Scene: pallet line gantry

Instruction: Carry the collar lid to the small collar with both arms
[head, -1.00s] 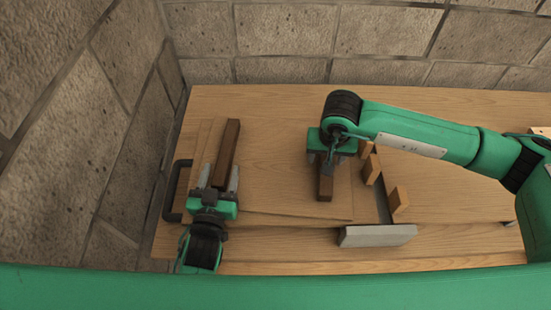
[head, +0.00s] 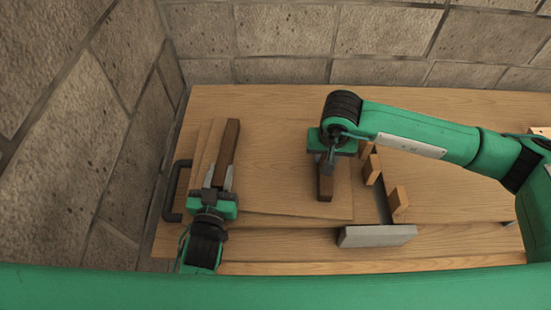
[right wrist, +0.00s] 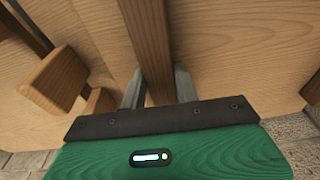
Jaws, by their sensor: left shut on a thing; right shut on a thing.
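The collar lid (head: 275,165) is a flat light-wood panel with two dark wooden bars on top. My left gripper (head: 218,180) is shut on the near part of the left bar (head: 229,145). My right gripper (head: 326,162) is shut on the right bar (head: 325,190), and its arm hides part of that bar. In the right wrist view, the fingers (right wrist: 157,88) stand on both sides of the dark bar (right wrist: 150,40). I cannot make out the small collar for certain.
Several light wooden blocks (head: 398,198) stand right of the lid, beside a dark strip. A grey block (head: 378,236) lies near the front. A black handle (head: 172,190) is at the left edge. Stone walls (head: 290,35) close off the back and left. The table's back (head: 265,100) is clear.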

